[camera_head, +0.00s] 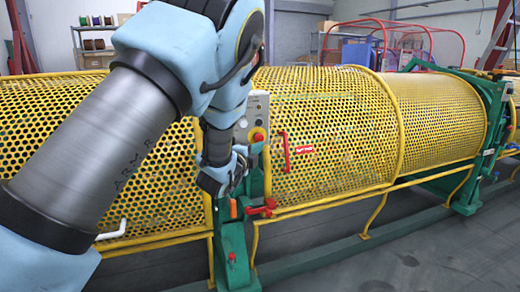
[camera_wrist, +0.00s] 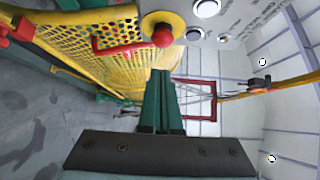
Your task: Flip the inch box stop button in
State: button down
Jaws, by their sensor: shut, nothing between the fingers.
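The inch box is a grey panel (camera_head: 254,108) on the green post, partly hidden behind my arm in the head view. Its stop button (camera_head: 258,136) is a red knob. In the wrist view the stop button (camera_wrist: 162,36) sits on a round yellow base at the top, near the box's grey face (camera_wrist: 230,12). My gripper (camera_wrist: 163,73) is shut and empty, its two dark green fingers side by side. The fingertips point toward the red knob and appear just below it in the picture; I cannot tell the depth gap. In the head view my gripper is beside the post, fingertips unclear.
A red handle (camera_head: 285,150) is on the yellow perforated guard (camera_head: 330,120) to the right. Red and orange fittings (camera_head: 262,208) stick out from the green post lower down. Grey floor (camera_head: 430,250) is open at the right front.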

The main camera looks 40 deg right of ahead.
jog(key=b+v, duration=0.2)
jog(key=v, duration=0.6)
jog(key=shift+s, duration=0.2)
jog(key=w+a+f+n+t+y+p, duration=0.25)
jog(key=w+a+n+y, duration=0.45)
jog(key=w+a, duration=0.45)
jog(key=w+a+f+n+g+y, duration=0.15)
jog(key=a+n+y, duration=0.35)
jog(key=a+n, duration=0.85)
jog(key=s+a+n+g+y+p, duration=0.1)
jog(key=s+a+n+g+y, duration=0.1)
jog(key=s+a, duration=0.5)
jog(key=s+a+n+g+y+p, duration=0.1)
jog(key=s+a+n+g, duration=0.3)
jog(key=a, duration=1.4)
jog(key=s+n+y, duration=0.1)
jog(key=s+n, duration=0.2)
jog(key=shift+s+g, duration=0.15)
jog(key=shift+g, duration=0.25)
jog(key=shift+r+n, duration=0.1)
jog(key=shift+n, duration=0.15)
